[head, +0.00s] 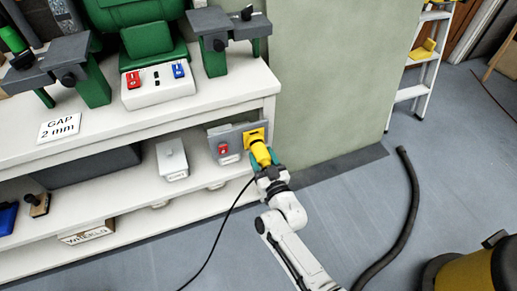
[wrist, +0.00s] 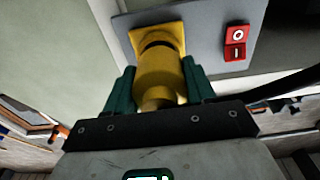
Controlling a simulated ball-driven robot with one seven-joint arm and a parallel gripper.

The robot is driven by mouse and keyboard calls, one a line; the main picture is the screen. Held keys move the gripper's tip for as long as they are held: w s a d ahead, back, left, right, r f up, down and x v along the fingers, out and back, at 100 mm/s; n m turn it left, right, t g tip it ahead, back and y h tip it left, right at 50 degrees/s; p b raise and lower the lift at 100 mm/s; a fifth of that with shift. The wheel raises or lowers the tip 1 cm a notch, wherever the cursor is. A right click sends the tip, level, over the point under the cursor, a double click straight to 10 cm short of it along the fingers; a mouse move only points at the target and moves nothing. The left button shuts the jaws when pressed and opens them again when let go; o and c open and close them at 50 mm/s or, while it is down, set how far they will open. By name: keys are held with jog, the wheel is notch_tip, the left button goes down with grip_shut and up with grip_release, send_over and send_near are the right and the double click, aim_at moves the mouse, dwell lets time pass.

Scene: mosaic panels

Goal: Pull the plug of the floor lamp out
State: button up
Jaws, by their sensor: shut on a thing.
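A yellow plug (head: 260,153) sits at a yellow socket (head: 254,136) on a grey panel at the right end of the workbench. In the wrist view the plug (wrist: 160,78) meets the socket (wrist: 156,38), with a dark ring between them; I cannot tell how deep it sits. My gripper (head: 266,170) is shut on the plug. Its green fingers (wrist: 160,88) hold the plug from both sides. A black cable (head: 222,222) runs from near the gripper down to the floor. The floor lamp itself cannot be made out.
The panel carries a red switch (head: 223,149), also seen in the wrist view (wrist: 236,42). A white box (head: 172,160) stands on the shelf to the left. A dark hose (head: 407,205) and a yellow drum (head: 465,270) lie to the right. The floor between is clear.

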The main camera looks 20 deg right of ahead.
jog(key=shift+s+f+p, duration=0.15)
jog(key=shift+s+p, duration=0.6)
jog(key=shift+s, duration=1.15)
jog(key=shift+s, duration=0.1)
jog(key=shift+s+f+p, duration=0.2)
jog(key=shift+s+p, duration=0.55)
jog(key=shift+s, duration=1.35)
